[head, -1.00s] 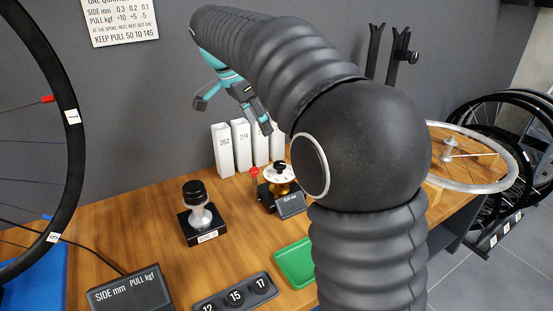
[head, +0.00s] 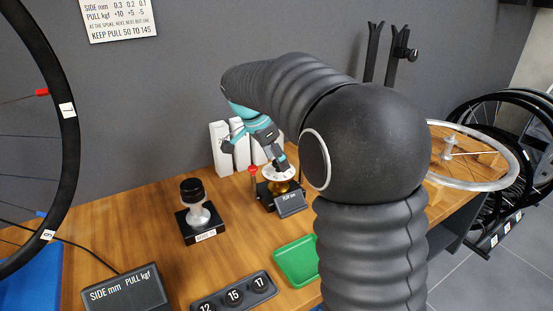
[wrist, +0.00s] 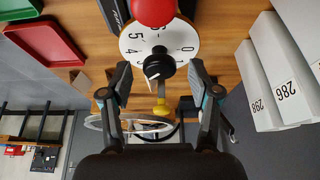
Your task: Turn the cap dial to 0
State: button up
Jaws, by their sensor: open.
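The cap dial is a white numbered disc (wrist: 133,42) with a black knob (wrist: 158,67) at its middle; 0, 4 and 5 are readable in the wrist view. In the head view the disc (head: 272,177) sits on a gold-coloured part over a black base with a label. My gripper (wrist: 160,72) is open, with one finger on each side of the knob in the wrist view. I cannot tell whether either finger touches it. The knob's pointing direction is not clear. In the head view my gripper hides the knob.
A red-topped post (head: 252,170) stands close beside the dial. White numbered boxes (head: 221,150) stand behind it. A black-capped stand (head: 200,215) is at the left, a green tray (head: 296,262) in front. Bare wooden bench (head: 140,225) lies to the left.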

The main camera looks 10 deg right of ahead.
jog(key=shift+f, duration=0.15)
jog(key=shift+c, duration=0.3)
jog(key=c, duration=1.1)
